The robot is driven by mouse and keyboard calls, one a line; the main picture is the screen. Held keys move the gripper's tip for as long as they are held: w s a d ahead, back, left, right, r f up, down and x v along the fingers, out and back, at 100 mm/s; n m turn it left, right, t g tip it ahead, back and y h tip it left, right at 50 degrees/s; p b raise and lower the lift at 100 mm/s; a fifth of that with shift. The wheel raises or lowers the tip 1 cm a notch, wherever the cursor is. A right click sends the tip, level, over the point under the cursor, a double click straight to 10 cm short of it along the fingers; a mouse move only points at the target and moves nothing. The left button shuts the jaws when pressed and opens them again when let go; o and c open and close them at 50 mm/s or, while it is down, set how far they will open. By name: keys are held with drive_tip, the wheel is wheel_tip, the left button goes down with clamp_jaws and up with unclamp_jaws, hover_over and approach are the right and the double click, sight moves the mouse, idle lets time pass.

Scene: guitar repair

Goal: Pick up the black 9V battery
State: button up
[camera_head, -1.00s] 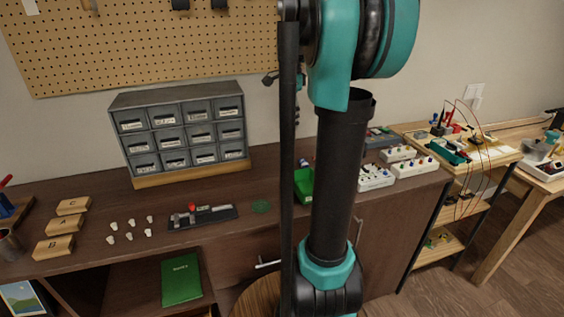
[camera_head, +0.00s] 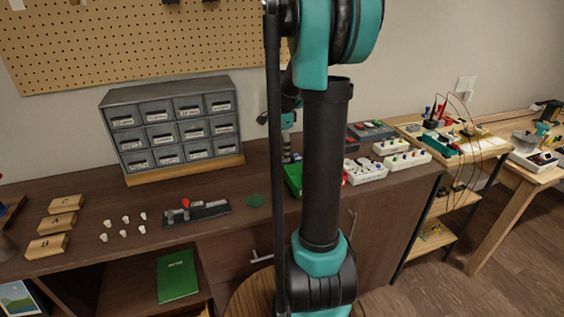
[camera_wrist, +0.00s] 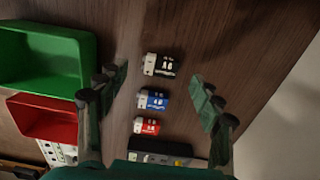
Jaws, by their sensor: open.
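The black 9V battery (camera_wrist: 167,66), black with a white end, lies on the dark wooden bench top in the wrist view. It is the farthest of a column of three batteries. A blue battery (camera_wrist: 156,99) and a red battery (camera_wrist: 149,126) lie nearer to my wrist. My gripper (camera_wrist: 158,82) is open and empty, its two fingers spread left and right of the column. The black battery shows between and slightly beyond the fingertips, with no finger seen touching it. In the head view my arm hides the batteries and most of the gripper.
A green bin (camera_wrist: 48,55) and a red bin (camera_wrist: 45,118) stand left of the batteries. A dark device (camera_wrist: 165,150) lies below the red battery. The bench edge runs along the right. In the head view, a drawer cabinet (camera_head: 172,130) stands further left.

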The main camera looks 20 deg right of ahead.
drive_tip(key=shift+f, duration=1.4)
drive_tip(key=shift+c, duration=0.5)
drive_tip(key=c, duration=1)
drive_tip(key=shift+r, duration=0.15)
